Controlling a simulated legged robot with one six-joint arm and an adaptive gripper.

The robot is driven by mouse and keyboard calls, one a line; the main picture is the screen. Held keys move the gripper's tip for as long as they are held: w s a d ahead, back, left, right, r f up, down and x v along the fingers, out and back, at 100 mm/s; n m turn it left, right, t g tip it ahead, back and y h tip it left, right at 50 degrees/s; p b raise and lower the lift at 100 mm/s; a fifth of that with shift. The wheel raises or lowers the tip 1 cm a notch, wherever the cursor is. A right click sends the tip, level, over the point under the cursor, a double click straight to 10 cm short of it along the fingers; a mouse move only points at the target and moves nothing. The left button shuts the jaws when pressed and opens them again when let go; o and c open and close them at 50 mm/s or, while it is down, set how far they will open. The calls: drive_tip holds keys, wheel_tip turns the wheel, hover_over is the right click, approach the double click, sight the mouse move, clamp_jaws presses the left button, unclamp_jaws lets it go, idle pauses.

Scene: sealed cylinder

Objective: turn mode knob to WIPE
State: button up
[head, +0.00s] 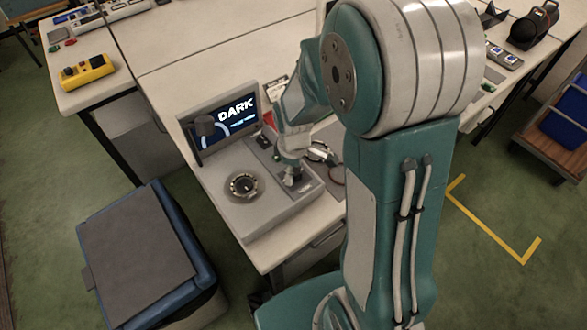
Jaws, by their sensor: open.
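A grey console (262,222) stands on the white table, with an upright screen (222,118) at its back left that reads "DARK" in white letters. A round dark dial with a silver ring (243,185) sits on the console's left part. My gripper (292,180) points down over the console's right part, to the right of the dial. It is small in the view, and whether it touches the panel I cannot tell. What lies right beneath it is hidden. No WIPE label is legible, and I cannot tell which control is the mode knob.
A round metal part (320,152) lies just right of my gripper. A yellow device (87,71) lies on the table at far left. A bin with a grey lid (135,250) stands on the floor at lower left. A trolley with a blue crate (568,118) is at far right.

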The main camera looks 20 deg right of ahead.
clamp_jaws()
drive_tip(key=m, duration=0.4)
drive_tip(key=shift+m, duration=0.4)
drive_tip(key=m, duration=0.4)
drive_tip(key=shift+m, duration=0.3)
drive_tip(key=m, duration=0.4)
drive_tip(key=shift+d, duration=0.1)
drive_tip(key=shift+s+m, duration=0.1)
drive_tip(key=shift+m, duration=2.1)
